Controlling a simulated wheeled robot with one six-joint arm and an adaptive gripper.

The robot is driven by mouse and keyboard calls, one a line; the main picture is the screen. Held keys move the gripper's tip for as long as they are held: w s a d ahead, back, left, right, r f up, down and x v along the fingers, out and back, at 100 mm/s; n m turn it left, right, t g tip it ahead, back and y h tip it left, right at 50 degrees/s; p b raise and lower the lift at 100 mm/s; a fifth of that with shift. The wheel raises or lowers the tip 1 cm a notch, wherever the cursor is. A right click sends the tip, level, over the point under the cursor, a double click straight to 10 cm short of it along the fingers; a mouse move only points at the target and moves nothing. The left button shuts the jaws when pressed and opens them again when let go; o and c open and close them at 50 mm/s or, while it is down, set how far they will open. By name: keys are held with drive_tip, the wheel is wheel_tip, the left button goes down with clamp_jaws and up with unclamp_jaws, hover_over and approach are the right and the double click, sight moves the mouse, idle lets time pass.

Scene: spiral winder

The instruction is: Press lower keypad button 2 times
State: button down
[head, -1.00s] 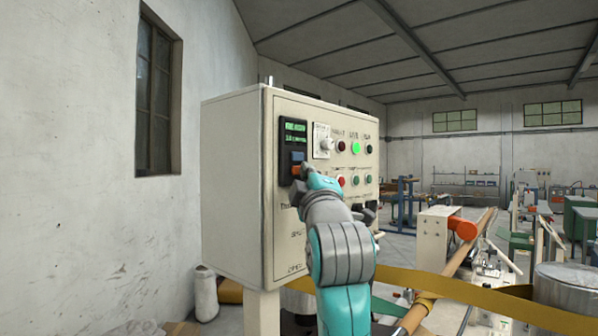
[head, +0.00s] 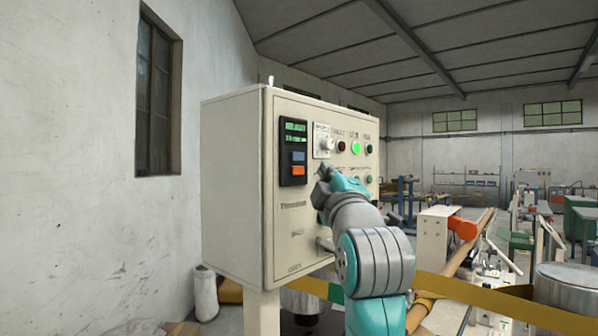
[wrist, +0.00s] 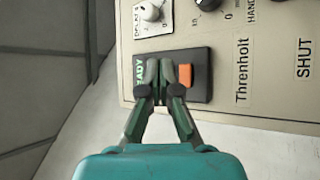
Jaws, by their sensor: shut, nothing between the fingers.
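The black keypad (head: 293,150) is on the front of the cream control cabinet, with a green lit display at its top. Below the display are a blue button (head: 298,157) and, under it, the orange lower button (head: 298,170). In the wrist view the keypad is turned sideways, and the orange button (wrist: 185,75) shows just right of my fingertips. My gripper (wrist: 161,66) is shut and empty, its tips over the middle of the keypad in that view, hiding the blue button. In the head view my gripper (head: 323,174) is right of the keypad, apart from it.
The cabinet (head: 232,190) also carries a white selector knob (head: 325,144), a lit green lamp (head: 356,148) and other lamps and buttons, some hidden by my arm. A yellow band (head: 480,296) runs right of the cabinet.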

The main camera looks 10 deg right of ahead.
drive_tip(key=shift+s+d, duration=0.45)
drive_tip(key=shift+s, duration=0.25)
drive_tip(key=shift+s, duration=0.1)
